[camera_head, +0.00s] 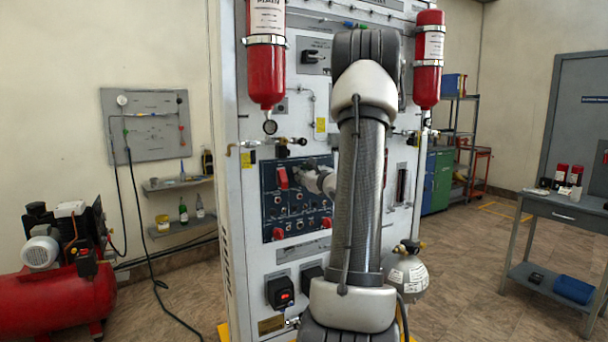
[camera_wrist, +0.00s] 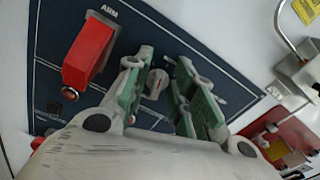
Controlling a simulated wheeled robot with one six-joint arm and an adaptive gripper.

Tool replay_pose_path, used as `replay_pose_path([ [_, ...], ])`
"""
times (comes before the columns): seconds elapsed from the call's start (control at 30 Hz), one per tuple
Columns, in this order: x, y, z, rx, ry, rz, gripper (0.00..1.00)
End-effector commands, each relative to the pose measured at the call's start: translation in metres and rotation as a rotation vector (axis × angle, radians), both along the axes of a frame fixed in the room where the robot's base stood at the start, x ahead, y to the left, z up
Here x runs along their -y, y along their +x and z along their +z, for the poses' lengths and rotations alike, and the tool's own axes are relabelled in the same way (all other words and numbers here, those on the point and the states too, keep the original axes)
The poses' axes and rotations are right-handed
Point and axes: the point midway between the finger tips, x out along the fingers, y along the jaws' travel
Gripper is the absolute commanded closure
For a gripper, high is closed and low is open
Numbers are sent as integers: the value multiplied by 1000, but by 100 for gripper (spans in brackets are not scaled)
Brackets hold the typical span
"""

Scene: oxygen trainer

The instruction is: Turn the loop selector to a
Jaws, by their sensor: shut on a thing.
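The loop selector appears to be the small grey knob (camera_wrist: 156,84) on the dark blue panel (camera_wrist: 200,48) in the wrist view. It has a small orange-red mark, but I cannot read its position or any letters beside it. My gripper (camera_wrist: 165,68) has its green-padded fingers on either side of the knob and is shut on it. The fingers and the gripper body hide part of the knob's surroundings. In the head view my arm covers the knob and the right part of the panel (camera_head: 268,208).
A red guarded switch (camera_wrist: 90,50) marked ARM stands out from the panel left of the fingers. A metal pipe and fitting (camera_wrist: 300,72) are at the right. In the head view, red cylinders (camera_head: 266,75) hang above, and a grey bottle (camera_head: 408,277) is low right.

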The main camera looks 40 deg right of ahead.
Motion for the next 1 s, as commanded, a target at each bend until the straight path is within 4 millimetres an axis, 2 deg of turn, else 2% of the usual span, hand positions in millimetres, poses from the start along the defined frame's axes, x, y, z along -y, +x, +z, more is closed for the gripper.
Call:
replay_pose_path([
  [0.5,-4,1,-3,-93,-387,1,99],
  [1.0,-5,1,-4,-125,-516,1,99],
])
